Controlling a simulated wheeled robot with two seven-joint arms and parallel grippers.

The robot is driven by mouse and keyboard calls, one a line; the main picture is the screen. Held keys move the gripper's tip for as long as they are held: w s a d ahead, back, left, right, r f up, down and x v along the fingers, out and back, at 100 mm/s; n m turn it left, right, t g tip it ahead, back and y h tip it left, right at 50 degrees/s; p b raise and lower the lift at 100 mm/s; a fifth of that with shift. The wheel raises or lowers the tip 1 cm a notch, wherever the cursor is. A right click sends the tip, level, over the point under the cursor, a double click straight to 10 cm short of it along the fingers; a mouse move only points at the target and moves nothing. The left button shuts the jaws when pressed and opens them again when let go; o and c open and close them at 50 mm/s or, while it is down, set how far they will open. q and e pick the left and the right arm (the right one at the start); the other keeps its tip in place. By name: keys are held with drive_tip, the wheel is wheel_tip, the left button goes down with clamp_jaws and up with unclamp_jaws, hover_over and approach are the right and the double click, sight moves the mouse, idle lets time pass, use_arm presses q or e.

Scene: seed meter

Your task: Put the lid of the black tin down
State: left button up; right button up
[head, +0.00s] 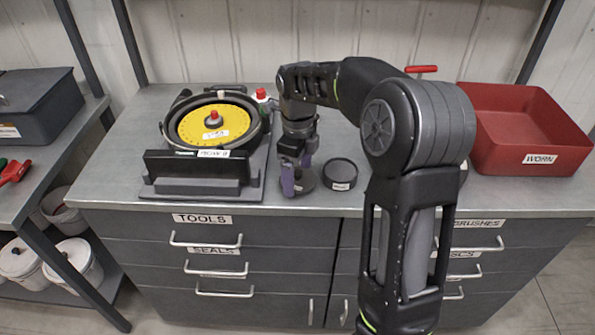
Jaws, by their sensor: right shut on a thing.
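The black tin (340,174) stands upright on the counter, with a small white label on its front and a dark top. Just left of it is a dark round lid (308,183), low at the counter surface and partly hidden by my fingers. My right gripper (296,181) points down with its purple fingers at the lid and is shut on it. I cannot tell whether the lid touches the counter. My left gripper is not in view.
A seed meter with a yellow disc (198,125) stands left of my right gripper on a grey base. A red bin (525,160) labelled WORN stands at the right. My right arm hides part of the counter (330,140). The front edge is close to the tin.

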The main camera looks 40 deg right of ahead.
sight(297, 172)
drive_tip(key=shift+f, duration=0.15)
drive_tip(key=o, duration=1.3)
drive_tip(key=shift+c, duration=0.2)
drive_tip(key=shift+r, duration=0.25)
wheel_tip(297, 172, up, 8)
drive_tip(key=shift+r, duration=0.2)
wheel_tip(297, 172, up, 4)
drive_tip(key=shift+f+p, duration=0.25)
drive_tip(key=shift+p, duration=0.6)
